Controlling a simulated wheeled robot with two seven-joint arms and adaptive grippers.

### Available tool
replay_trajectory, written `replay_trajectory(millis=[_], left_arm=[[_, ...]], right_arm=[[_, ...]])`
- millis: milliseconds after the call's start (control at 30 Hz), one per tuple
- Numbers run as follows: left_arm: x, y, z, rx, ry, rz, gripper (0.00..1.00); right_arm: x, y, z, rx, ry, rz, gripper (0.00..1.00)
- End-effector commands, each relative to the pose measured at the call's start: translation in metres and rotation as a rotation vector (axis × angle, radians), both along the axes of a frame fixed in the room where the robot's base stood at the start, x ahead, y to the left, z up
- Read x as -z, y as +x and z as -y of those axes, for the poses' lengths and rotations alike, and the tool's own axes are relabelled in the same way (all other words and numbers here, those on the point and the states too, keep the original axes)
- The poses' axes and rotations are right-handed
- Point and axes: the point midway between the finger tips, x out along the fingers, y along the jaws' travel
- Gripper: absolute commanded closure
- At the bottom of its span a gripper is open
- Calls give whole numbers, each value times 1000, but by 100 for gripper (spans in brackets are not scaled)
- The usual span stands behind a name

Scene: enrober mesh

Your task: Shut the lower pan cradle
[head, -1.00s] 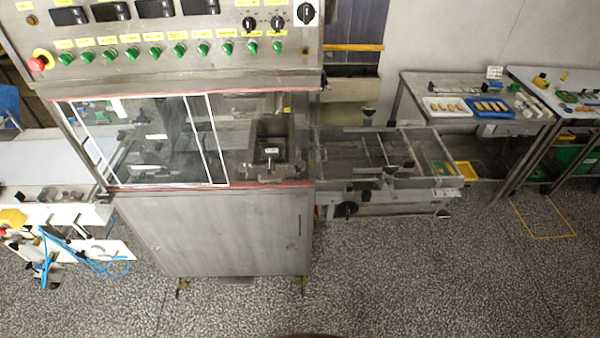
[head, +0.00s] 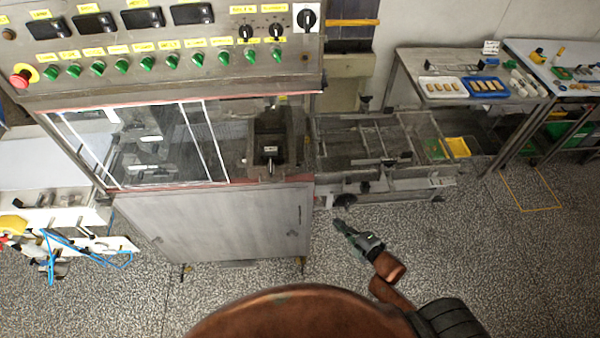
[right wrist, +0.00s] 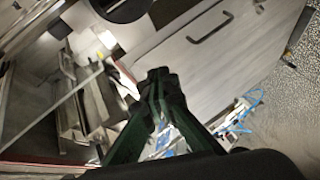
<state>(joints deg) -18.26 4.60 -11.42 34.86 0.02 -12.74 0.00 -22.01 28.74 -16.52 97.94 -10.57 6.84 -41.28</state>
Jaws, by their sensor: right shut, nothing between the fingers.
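In the head view, a dark metal box with a small pale label (head: 268,148) sits in the open bay right of the machine's clear sliding panes. It may be the lower pan cradle, but I cannot tell for sure, nor whether it is open or shut. A short handle sticks out at its front. My right gripper (head: 341,226) is shut and empty, in front of the machine's right front corner, apart from the box. In the right wrist view, its dark fingers (right wrist: 160,76) are together, with metal parts of the machine to their left. My left gripper is not in view.
The cabinet door (head: 225,222) below the bay is closed; its handle (right wrist: 210,28) shows in the right wrist view. A mesh conveyor frame (head: 375,145) extends right of the machine. A table with trays (head: 425,90) stands further right. The floor in front is clear.

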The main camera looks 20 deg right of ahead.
Motion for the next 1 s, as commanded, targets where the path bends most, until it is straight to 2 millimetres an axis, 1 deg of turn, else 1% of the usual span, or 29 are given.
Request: replay_trajectory(millis=[33, 67, 100, 200, 300, 367, 433, 567, 733, 900, 967, 1000], left_arm=[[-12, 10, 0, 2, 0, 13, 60], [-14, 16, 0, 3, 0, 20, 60], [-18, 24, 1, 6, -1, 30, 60], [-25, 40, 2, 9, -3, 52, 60], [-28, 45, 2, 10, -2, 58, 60], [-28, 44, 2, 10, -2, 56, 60], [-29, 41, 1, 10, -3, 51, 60], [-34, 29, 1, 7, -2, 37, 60], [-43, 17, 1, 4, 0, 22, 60], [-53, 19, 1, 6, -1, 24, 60], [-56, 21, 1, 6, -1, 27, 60], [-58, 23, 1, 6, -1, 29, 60]], right_arm=[[-52, 3, -17, -65, -42, 83, 100], [-75, 4, -27, -98, -65, 127, 100], [-103, 3, -39, -137, -91, 182, 100], [-154, -1, -61, -207, -142, 287, 100], [-182, -5, -74, -244, -168, 346, 100], [-190, -5, -78, -253, -177, 365, 100], [-194, -2, -82, -257, -180, 373, 100], [-194, 13, -90, -258, -180, 373, 100], [-196, 44, -107, -256, -178, 373, 100], [-195, 74, -123, -255, -178, 372, 100], [-195, 84, -129, -255, -178, 371, 100], [-195, 91, -125, -255, -180, 370, 100]])
